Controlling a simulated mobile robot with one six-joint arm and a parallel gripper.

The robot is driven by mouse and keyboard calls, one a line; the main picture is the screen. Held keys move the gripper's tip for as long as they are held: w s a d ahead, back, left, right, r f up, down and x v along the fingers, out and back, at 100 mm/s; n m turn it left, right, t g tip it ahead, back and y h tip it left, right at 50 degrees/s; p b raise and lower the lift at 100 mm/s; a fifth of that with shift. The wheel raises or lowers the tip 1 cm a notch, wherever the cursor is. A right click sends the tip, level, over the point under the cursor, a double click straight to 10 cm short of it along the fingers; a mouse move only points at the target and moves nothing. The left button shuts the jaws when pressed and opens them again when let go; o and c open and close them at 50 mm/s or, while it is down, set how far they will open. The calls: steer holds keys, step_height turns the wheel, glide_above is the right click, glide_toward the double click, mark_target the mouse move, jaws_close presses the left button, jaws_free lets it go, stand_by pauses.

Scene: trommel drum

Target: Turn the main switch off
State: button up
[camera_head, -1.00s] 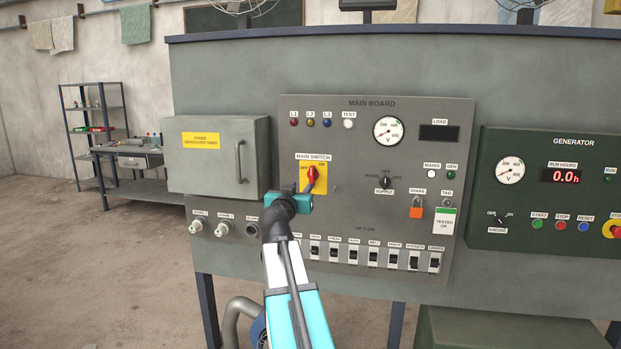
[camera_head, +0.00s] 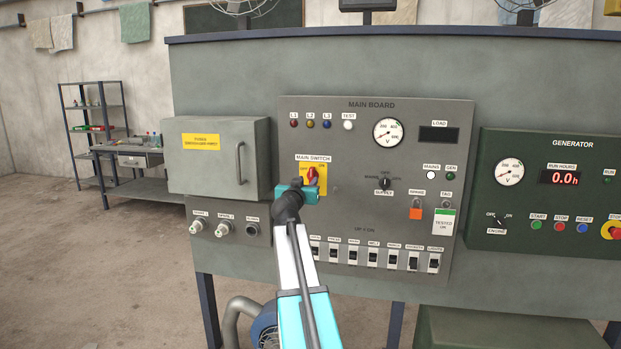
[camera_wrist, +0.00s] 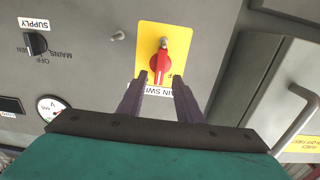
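The main switch is a red rotary handle (camera_head: 312,174) on a yellow plate (camera_head: 321,186), left of centre on the main board. Its handle (camera_wrist: 158,69) stands nearly upright with a slight lean; in the head view the lean is towards the right, the ON side. My gripper (camera_head: 309,183) is just below and in front of the switch, covering part of the plate. In the wrist view, which is upside down, my gripper (camera_wrist: 160,82) is open, with its two dark fingers apart on either side of the handle's near end. Whether they touch it cannot be told.
A grey box with a handle (camera_head: 218,158) juts out left of the switch. A black supply knob (camera_head: 385,183) and an orange padlock (camera_head: 416,212) are to the right. A row of breakers (camera_head: 374,257) lies below. The green generator panel (camera_head: 545,195) is farther right.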

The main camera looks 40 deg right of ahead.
mark_target(311, 176)
steer(key=shift+p+x, duration=0.35)
steer(key=shift+x, duration=2.15)
jaws_close()
